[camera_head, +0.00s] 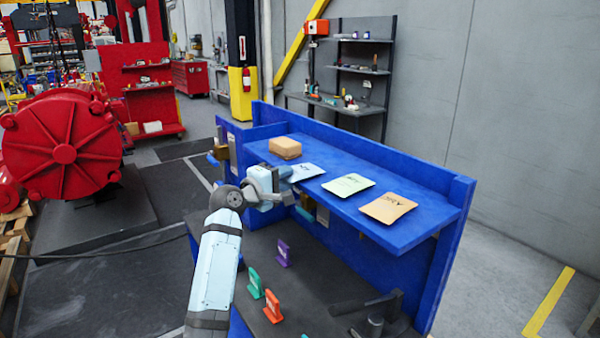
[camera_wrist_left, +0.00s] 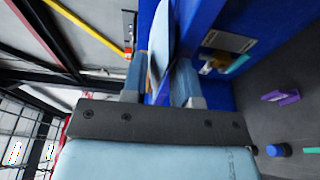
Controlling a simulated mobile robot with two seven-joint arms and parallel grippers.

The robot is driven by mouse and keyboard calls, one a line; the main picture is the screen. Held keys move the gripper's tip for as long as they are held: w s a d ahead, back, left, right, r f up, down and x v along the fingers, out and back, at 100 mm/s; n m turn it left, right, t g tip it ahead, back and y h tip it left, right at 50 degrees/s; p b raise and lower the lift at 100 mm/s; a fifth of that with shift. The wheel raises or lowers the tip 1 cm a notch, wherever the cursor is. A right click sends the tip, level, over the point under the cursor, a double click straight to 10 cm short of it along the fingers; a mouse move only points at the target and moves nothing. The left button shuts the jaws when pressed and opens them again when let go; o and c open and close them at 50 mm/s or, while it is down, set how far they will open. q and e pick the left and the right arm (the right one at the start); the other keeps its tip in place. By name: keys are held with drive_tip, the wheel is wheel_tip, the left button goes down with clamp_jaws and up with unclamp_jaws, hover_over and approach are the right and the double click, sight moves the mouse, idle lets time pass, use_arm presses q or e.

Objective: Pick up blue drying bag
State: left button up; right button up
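The light blue drying bag (camera_head: 307,171) lies on the blue upper shelf (camera_head: 408,240), at the left of a row of flat bags. My left gripper (camera_head: 284,184) is at the bag's near left edge. In the left wrist view the bag (camera_wrist_left: 161,40) shows edge-on between the two fingers of my left gripper (camera_wrist_left: 160,88). The fingers are apart, with gaps visible beside the bag. The head view hides part of the bag's edge behind the gripper.
A pale green bag (camera_head: 348,185) and a tan bag (camera_head: 388,208) lie to the right on the shelf. A brown box (camera_head: 285,148) stands behind the gripper. Below, the dark bench (camera_head: 310,285) holds purple, teal and orange pieces and a black tool.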

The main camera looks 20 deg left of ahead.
use_arm(q)
drive_tip(key=shift+c, duration=1.3)
drive_tip(key=shift+r, duration=0.15)
wheel_tip(320, 180, up, 20)
drive_tip(key=b, duration=0.1)
idle(0.4)
